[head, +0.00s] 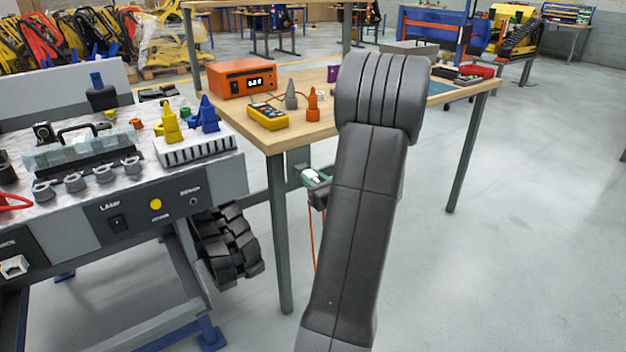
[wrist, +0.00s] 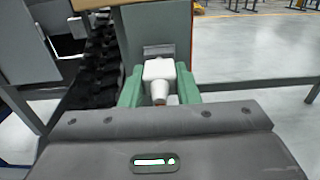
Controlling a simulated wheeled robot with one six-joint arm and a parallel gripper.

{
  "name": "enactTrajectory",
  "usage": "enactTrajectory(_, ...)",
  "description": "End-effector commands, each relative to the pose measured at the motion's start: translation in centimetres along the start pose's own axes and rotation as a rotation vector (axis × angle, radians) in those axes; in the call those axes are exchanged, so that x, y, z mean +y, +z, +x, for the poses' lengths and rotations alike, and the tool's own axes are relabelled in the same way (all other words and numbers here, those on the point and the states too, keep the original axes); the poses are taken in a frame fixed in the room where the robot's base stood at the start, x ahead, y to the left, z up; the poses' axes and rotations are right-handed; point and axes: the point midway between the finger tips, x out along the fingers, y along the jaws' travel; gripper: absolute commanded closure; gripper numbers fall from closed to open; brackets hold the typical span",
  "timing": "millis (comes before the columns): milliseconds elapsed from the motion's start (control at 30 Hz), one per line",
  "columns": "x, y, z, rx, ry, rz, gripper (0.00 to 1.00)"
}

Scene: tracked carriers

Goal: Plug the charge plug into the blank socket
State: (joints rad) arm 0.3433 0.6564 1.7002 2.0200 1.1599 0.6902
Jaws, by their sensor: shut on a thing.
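The white charge plug (wrist: 159,72) is between the green fingers of my gripper (wrist: 159,90), which is shut on it. In the head view my gripper (head: 316,178) and the white plug (head: 311,174) show small, left of my arm and beneath the table. A thin orange cable (head: 312,235) hangs below them. The plug points away from the wrist camera, toward a dark grey block (wrist: 158,50) on a grey upright panel (wrist: 155,24). Whether this block is the blank socket, and whether plug and block touch, I cannot tell. The plug's front end is hidden.
The wooden table (head: 345,110) stands above my gripper, with an orange device (head: 240,78) and a yellow meter (head: 268,116) on it. A console (head: 150,210) and a black rubber track (head: 228,245) stand to the left. Open floor (head: 540,230) lies to the right.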

Motion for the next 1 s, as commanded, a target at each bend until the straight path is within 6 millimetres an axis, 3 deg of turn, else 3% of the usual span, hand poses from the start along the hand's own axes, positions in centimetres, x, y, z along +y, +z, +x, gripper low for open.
enactTrajectory(867,0.02,-0.01,0.64,-0.001,0.001,0.000,0.95)
enactTrajectory(900,0.01,0.00,0.63,-0.001,0.000,0.000,0.66)
enactTrajectory(1000,0.00,0.00,0.61,0.000,0.000,0.000,0.46)
